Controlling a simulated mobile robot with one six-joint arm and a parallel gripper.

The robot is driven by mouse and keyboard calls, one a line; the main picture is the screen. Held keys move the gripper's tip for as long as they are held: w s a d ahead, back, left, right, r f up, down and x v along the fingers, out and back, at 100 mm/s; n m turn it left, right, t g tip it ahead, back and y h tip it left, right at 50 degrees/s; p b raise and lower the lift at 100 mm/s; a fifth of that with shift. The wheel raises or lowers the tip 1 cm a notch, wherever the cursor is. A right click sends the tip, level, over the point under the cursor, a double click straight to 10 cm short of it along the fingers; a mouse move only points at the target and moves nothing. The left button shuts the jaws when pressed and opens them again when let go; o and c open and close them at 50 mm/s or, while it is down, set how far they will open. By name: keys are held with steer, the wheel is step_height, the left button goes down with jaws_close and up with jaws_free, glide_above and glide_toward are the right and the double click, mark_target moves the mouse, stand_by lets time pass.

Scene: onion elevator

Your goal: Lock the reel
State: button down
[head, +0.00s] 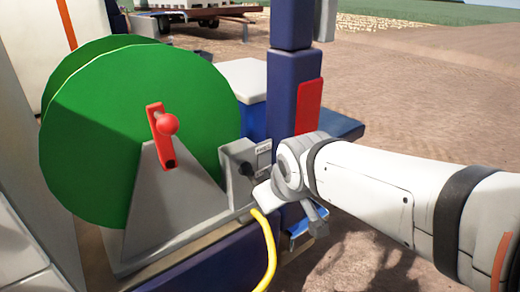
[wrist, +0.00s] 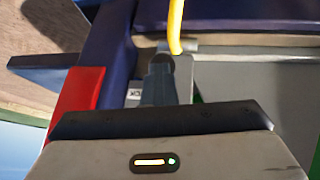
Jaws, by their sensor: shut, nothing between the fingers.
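The large green reel (head: 120,125) stands on a grey bracket (head: 165,215) at the left of the head view, with a red crank handle (head: 160,148) on its side. Right of it is a grey lock box (head: 237,180) with a small black knob (head: 246,169). In the wrist view the dark knob (wrist: 160,61) sits at the tips of my gripper (wrist: 159,74). My gripper is shut and empty, its fingers close to the knob; I cannot tell whether they touch. A label (wrist: 133,96) ending in "CK" is partly hidden beside them. In the head view my wrist hides much of the fingers.
A yellow hose (head: 267,250) hangs just below the lock box and shows above the knob in the wrist view (wrist: 175,25). A blue post (head: 290,95) with a red panel (head: 308,105) stands close behind my wrist. Open dirt ground (head: 430,85) lies to the right.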

steer(key=shift+s+f, duration=0.1)
steer(key=shift+f, duration=0.15)
steer(key=p+v, duration=0.4)
steer(key=v, duration=0.4)
steer(key=shift+p, duration=0.4)
steer(key=shift+r, duration=0.15)
